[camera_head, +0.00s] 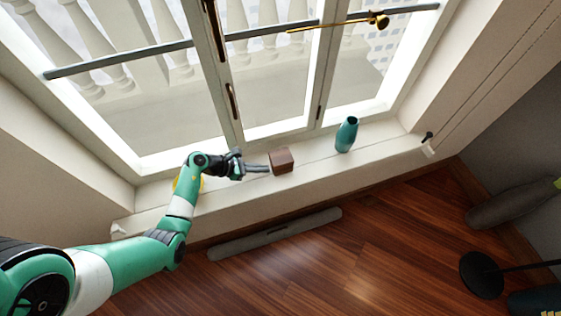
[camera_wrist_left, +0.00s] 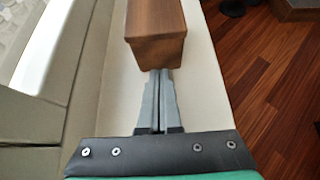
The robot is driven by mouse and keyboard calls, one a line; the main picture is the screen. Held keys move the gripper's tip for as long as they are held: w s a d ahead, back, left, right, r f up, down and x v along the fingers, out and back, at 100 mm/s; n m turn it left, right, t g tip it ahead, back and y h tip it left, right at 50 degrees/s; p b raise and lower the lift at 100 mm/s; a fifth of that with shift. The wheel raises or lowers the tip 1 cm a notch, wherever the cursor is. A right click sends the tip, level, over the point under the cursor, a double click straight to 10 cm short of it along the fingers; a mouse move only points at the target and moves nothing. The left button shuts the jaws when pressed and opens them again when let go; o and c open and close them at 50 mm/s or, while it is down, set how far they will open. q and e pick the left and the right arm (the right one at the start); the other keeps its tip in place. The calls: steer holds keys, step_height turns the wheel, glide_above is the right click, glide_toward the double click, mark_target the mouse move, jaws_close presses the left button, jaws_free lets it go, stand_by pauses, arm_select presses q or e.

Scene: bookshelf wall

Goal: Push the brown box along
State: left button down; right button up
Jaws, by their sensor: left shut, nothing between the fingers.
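The brown box (camera_head: 281,160) sits on the white window sill in the head view, left of the teal vase. My left gripper (camera_head: 262,168) is shut and empty, with its fingertips at the box's left side. In the left wrist view the box (camera_wrist_left: 155,30) lies straight ahead of the closed fingers (camera_wrist_left: 157,78). The fingertips meet the lower edge of its near face; whether they touch it I cannot tell. My right gripper is not in view.
A teal vase (camera_head: 347,134) stands on the sill (camera_head: 315,160) to the right of the box, with a clear gap between. A yellow object (camera_head: 186,184) is partly hidden behind my left arm. A grey bar (camera_head: 275,233) lies on the wooden floor below. The window frame borders the sill's back.

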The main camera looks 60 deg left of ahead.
mark_target(279, 160)
arm_select(q)
steer(key=shift+w, duration=0.15)
steer(key=shift+w+d+b, duration=0.2)
steer(key=shift+w+d, duration=0.05)
steer(key=shift+w, duration=0.65)
steer(key=shift+w+d+b, duration=0.2)
steer(key=shift+w+d, duration=0.05)
steer(key=shift+w, duration=0.6)
steer(key=shift+w+d+b, duration=0.2)
steer(key=shift+w+d, duration=0.05)
steer(key=shift+w, duration=0.65)
steer(key=shift+w+d+f+b, duration=0.1)
steer(key=shift+w+d+b, duration=0.25)
steer(key=shift+w, duration=0.7)
steer(key=shift+w+d+r+b, duration=0.15)
steer(key=shift+w+b, duration=0.25)
steer(key=shift+w, duration=0.65)
steer(key=shift+w+d+f+b, duration=0.15)
steer(key=shift+w+d+b, duration=0.2)
steer(key=shift+w, duration=0.7)
steer(key=shift+s+a+r+p, duration=0.1)
steer(key=shift+r+p, duration=0.2)
steer(key=shift+p, duration=0.05)
steer(key=s+p, duration=0.1)
steer(key=s+a+r+p, duration=0.1)
steer(key=s+p, duration=0.3)
steer(key=shift+a+r, duration=0.15)
steer(key=shift+r, duration=0.25)
steer(key=shift+s+f, duration=0.1)
steer(key=shift+s, duration=0.2)
